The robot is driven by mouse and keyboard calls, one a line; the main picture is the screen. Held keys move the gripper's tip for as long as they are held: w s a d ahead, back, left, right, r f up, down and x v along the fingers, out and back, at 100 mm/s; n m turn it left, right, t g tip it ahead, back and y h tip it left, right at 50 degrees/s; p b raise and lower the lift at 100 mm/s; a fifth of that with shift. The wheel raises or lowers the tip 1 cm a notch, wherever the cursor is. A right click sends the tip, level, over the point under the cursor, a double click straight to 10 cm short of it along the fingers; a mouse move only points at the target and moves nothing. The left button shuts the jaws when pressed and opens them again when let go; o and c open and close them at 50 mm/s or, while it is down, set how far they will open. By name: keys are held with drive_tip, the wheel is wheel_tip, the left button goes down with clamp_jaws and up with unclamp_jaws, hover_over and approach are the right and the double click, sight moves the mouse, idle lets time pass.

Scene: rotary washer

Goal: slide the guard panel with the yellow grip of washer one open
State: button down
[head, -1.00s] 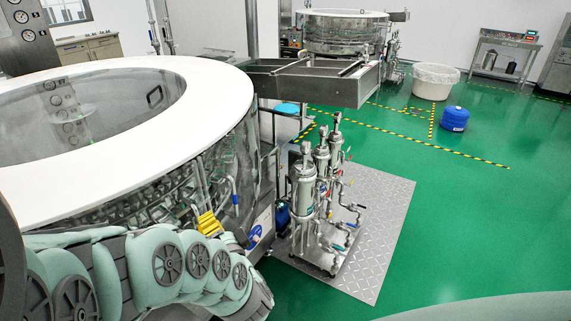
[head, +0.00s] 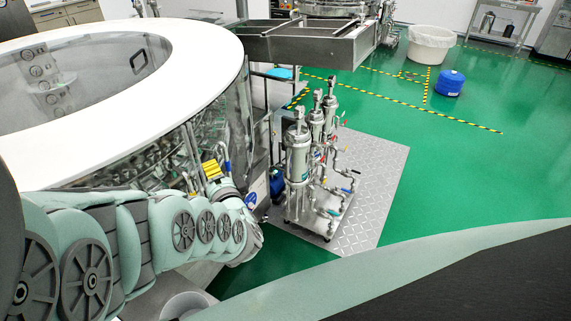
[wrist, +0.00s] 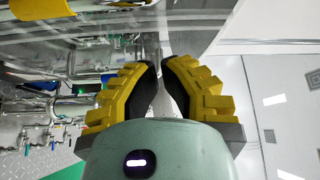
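Washer one is the large round machine with a white top ring (head: 215,50) and clear walls, at the left of the head view. A yellow grip (wrist: 38,9) shows at the upper left of the wrist view, apart from the fingers. I cannot make it out in the head view.
Upright metal filter housings with pipes (head: 297,160) stand on a diamond plate (head: 375,165) right of the washer. A steel trough (head: 300,45) juts out from its far side. A white tub (head: 430,45) and a blue canister (head: 449,83) stand farther off on open green floor.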

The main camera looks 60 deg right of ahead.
drive_tip(key=w+a, duration=0.2)
drive_tip(key=w, duration=0.1)
drive_tip(key=shift+w+a+f+p, duration=0.1)
drive_tip(key=shift+a+p, duration=0.05)
drive_tip(key=shift+p, duration=0.15)
idle(0.3)
drive_tip(key=shift+a, duration=0.15)
idle(0.4)
